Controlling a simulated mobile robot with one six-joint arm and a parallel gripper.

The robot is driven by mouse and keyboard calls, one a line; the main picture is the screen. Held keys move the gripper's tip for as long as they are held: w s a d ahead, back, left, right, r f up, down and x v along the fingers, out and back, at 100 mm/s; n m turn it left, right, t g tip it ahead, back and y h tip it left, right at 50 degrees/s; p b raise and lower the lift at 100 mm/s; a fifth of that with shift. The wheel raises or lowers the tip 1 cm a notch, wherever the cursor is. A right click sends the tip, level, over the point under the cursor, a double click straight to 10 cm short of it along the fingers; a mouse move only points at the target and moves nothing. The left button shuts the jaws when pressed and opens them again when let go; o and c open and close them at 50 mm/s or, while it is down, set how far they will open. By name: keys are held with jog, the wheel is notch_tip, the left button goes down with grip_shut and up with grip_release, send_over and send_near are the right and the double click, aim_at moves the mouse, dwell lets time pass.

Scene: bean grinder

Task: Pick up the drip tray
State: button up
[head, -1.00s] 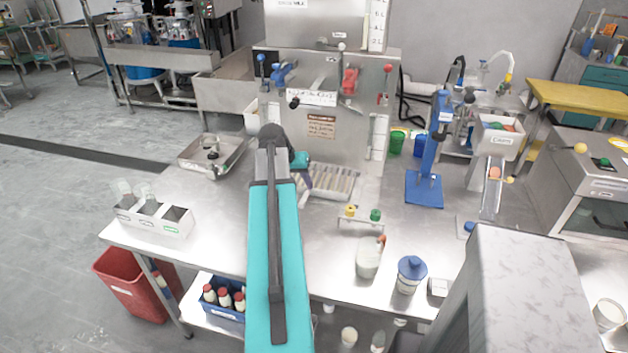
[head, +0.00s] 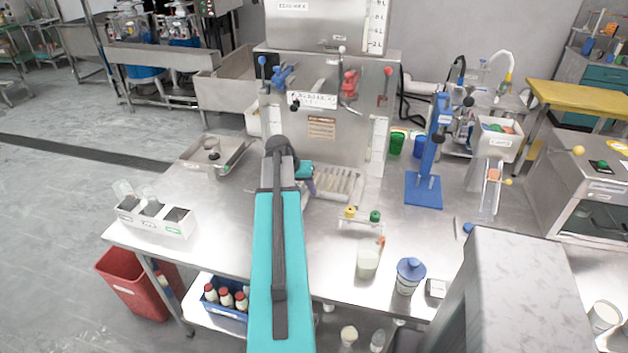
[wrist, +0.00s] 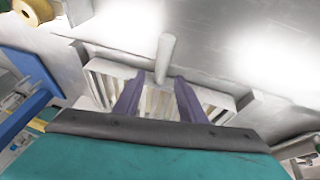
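The drip tray (head: 340,184) is a pale slatted tray on the steel table, at the foot of the large metal machine (head: 345,135). My gripper (head: 309,184) is at the tray's left side in the head view, partly hidden by my arm. In the wrist view, its two purple fingers (wrist: 160,78) are spread apart over the slatted tray (wrist: 105,82), with nothing held between them. A white rod-like part (wrist: 165,52) stands just beyond the fingertips. Whether the fingers touch the tray I cannot tell.
A metal pan (head: 217,155) lies to the left, and a white box with jars (head: 152,216) at the left edge. A small rack (head: 361,222), a white cup (head: 368,263) and a blue-lidded jar (head: 409,277) stand in front. A blue stand (head: 424,190) is at the right.

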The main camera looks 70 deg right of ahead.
jog(key=shift+x, duration=0.95)
grip_shut()
